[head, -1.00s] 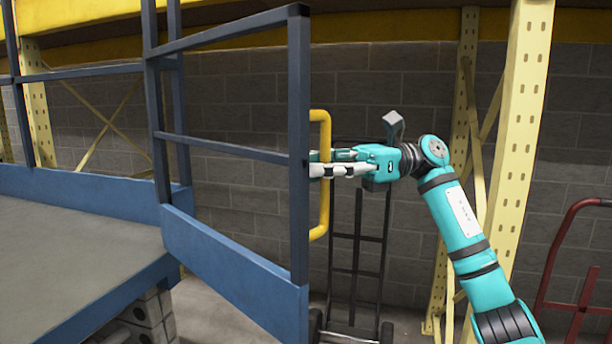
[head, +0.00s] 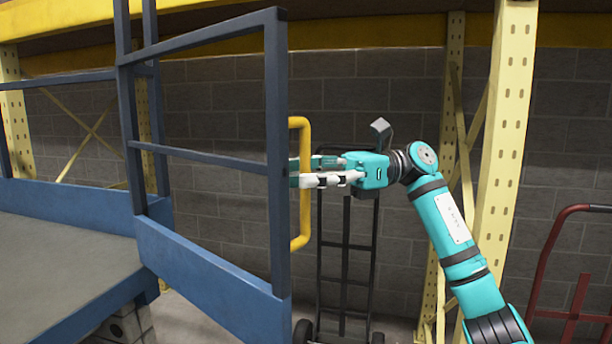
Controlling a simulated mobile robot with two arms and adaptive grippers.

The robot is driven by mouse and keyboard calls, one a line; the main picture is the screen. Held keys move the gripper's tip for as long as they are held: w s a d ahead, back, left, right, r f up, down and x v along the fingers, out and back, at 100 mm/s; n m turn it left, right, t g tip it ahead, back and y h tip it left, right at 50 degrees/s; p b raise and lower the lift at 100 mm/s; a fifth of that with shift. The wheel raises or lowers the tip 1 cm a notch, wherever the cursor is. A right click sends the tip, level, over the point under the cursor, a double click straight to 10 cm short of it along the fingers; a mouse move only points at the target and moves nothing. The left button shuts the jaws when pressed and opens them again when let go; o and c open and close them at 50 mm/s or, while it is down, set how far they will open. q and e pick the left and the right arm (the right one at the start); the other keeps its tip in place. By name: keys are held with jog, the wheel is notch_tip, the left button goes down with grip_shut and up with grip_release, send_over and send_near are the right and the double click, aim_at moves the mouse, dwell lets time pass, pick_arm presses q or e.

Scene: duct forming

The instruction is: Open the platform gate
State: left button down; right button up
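The platform gate is a blue metal frame (head: 205,257) with rails and a kick plate. It is hinged at the platform's (head: 62,245) back corner and stands swung outward, at an angle to the platform's right edge. A yellow handle (head: 305,221) is fixed to its free end post. My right gripper (head: 294,172) reaches in from the right. Its two fingers lie either side of the handle with a narrow gap, and it looks shut on it. The fingertips come close to the end post. My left gripper is not in view.
A black hand truck (head: 347,262) stands behind the handle, near the grey block wall (head: 400,85). A yellow rack upright (head: 508,130) rises right of my forearm. A red cart frame (head: 548,255) is at the right edge. Some floor shows below the gate.

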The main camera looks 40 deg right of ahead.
jog(key=shift+s+a+r, duration=0.1)
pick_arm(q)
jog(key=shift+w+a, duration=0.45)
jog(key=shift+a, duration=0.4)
pick_arm(e)
jog(key=s+d, duration=0.2)
jog(key=d, duration=1)
jog(key=shift+d, duration=0.1)
